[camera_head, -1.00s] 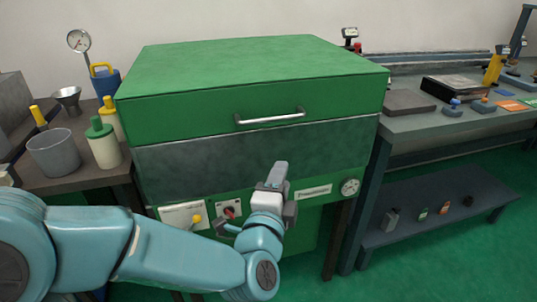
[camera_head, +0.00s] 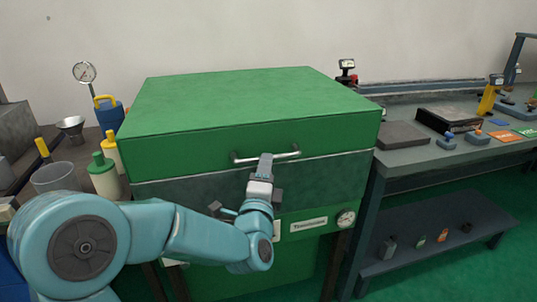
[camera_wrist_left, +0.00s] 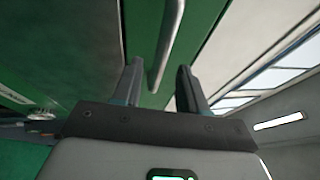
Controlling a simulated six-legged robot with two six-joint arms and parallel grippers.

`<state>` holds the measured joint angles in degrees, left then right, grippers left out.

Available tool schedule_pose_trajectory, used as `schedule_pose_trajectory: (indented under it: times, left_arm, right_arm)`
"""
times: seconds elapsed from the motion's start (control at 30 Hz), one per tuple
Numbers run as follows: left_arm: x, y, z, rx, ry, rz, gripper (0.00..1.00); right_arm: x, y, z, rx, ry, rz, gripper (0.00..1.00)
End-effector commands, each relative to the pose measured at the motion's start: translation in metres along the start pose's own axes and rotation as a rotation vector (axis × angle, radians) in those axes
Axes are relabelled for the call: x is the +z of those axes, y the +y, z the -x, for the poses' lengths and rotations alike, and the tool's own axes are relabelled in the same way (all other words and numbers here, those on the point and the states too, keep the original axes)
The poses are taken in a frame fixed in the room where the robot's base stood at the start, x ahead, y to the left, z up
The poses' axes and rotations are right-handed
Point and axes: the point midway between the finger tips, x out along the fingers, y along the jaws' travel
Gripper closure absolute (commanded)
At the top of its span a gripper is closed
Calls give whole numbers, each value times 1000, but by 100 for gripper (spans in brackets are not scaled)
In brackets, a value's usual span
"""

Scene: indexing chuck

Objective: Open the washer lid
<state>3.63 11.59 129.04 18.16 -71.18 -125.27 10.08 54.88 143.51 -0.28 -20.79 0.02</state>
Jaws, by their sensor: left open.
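The green washer lid (camera_head: 240,100) is closed on the grey washer body (camera_head: 330,178). A metal bar handle (camera_head: 285,155) runs across the lid's front face. My left gripper (camera_head: 265,160) is just in front of the handle, near its middle, and hides part of it. In the left wrist view the handle (camera_wrist_left: 167,45) lies ahead of and between the two open fingers of the left gripper (camera_wrist_left: 160,80). I cannot tell whether the fingers touch it. My right gripper is not in view.
A gauge (camera_head: 345,218) and a label sit on the washer front below. A grey workbench (camera_head: 420,150) with tools is at the right. The lid top is clear.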

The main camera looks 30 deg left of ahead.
Motion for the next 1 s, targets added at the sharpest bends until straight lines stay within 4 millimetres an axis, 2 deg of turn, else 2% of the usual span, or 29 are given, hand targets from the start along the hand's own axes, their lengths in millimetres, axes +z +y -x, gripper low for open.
schedule_pose_trajectory:
  times: [0.1,0.23,0.6,0.67,0.73,0.77,1.0]
  left_arm:
    - [0,0,-22,0,-2,0,58]
    - [-1,0,-37,0,-2,0,58]
    - [-2,0,-44,1,0,-1,58]
    - [-2,0,-44,1,0,-1,74]
    - [-2,0,-44,1,0,0,97]
    - [-2,0,-44,1,0,0,100]
    - [-1,-4,-45,4,-1,1,100]
  right_arm:
    - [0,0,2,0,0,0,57]
    - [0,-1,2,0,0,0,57]
    - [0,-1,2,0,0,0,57]
    - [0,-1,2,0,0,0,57]
    - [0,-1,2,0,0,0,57]
    - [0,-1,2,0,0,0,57]
    - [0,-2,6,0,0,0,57]
